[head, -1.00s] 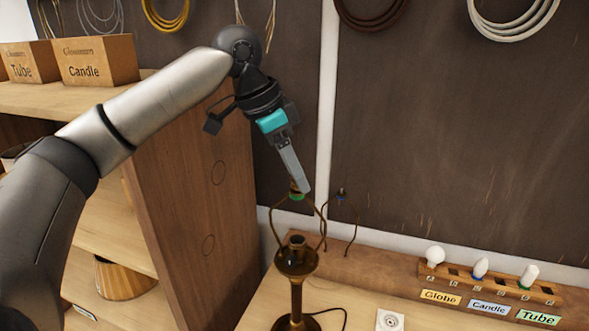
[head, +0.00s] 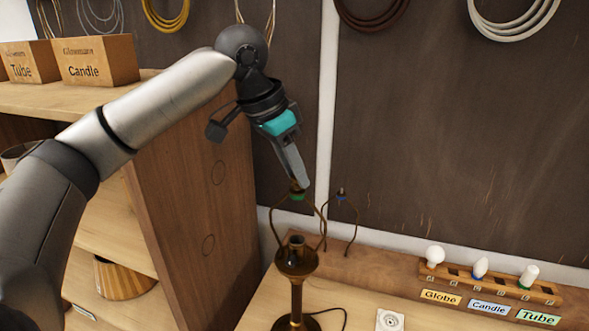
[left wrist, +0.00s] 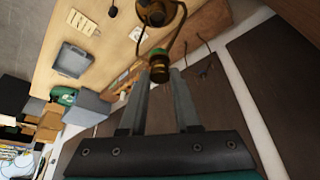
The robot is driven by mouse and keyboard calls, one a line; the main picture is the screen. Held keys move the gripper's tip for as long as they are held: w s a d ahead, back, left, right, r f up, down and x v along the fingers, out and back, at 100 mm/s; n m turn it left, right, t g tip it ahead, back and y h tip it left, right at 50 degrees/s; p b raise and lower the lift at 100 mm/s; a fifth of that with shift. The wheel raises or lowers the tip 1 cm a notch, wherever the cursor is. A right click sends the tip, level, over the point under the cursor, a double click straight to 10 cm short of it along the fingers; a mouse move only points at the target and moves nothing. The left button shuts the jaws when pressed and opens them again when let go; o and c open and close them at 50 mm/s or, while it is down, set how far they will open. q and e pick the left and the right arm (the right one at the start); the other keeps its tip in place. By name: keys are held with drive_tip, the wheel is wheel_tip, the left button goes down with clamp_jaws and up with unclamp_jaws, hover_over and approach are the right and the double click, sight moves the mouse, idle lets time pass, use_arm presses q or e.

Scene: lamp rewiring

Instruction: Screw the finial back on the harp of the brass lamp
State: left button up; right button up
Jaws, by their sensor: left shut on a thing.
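The brass lamp (head: 296,258) stands upright on the bench, with its harp (head: 272,223) rising around the socket and a green band (head: 297,196) at the harp's top. My left gripper (head: 298,184) points down onto the top of the harp. Its fingers are shut on the small brass finial (left wrist: 160,73), which shows between the fingertips in the left wrist view. The finial is in line with the harp top and appears to touch it; the thread is hidden. My right gripper is not in view.
A second harp (head: 351,228) with a blue band stands behind the lamp. A wooden rack (head: 505,286) with several bulbs lies at the right. A wooden shelf unit (head: 190,190) stands close on the left, under my arm. A white plate (head: 390,320) lies on the bench.

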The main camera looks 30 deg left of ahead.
use_arm(q)
clamp_jaws()
drive_tip(key=m, duration=0.2)
drive_tip(key=m+g+h, duration=0.1)
drive_tip(key=m, duration=0.2)
drive_tip(key=shift+w+h, duration=0.1)
drive_tip(key=shift+h, duration=0.2)
drive_tip(key=shift+a+m+g, duration=0.1)
drive_tip(key=shift+m+g, duration=0.6)
drive_tip(key=shift+m, duration=0.8)
drive_tip(key=shift+w+m+g+h, duration=0.1)
drive_tip(key=shift+m+g+h, duration=0.3)
drive_tip(key=shift+m, duration=0.8)
drive_tip(key=m+g, duration=0.2)
drive_tip(key=m, duration=0.3)
drive_tip(key=shift+w+m, duration=0.15)
drive_tip(key=shift+m, duration=0.15)
